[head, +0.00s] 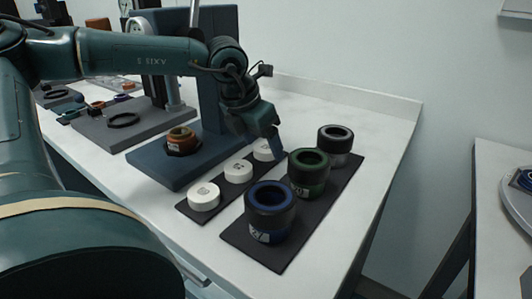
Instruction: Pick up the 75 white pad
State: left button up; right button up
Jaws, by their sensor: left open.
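Three white pads stand in a row on a narrow dark mat (222,204): a near pad (204,197), a middle pad (238,171) and a far pad (263,152). Their dark top markings are too small to read, so I cannot tell which is the 75. My left gripper (274,150) is open and points down at the far pad, partly covering its right side. I cannot tell whether it touches the pad. My right gripper is not in view.
Beside the pads, a dark mat (316,222) holds a blue-ringed (270,212), a green (308,172) and a black cylinder (335,146). A blue stand base (165,172) with an orange-brown ring (181,140) lies left. The white table's (372,160) right side is clear.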

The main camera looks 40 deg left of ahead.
pick_arm(q)
jog(key=shift+w+f, duration=0.15)
jog(key=shift+f, duration=0.15)
jog(key=shift+c, duration=0.3)
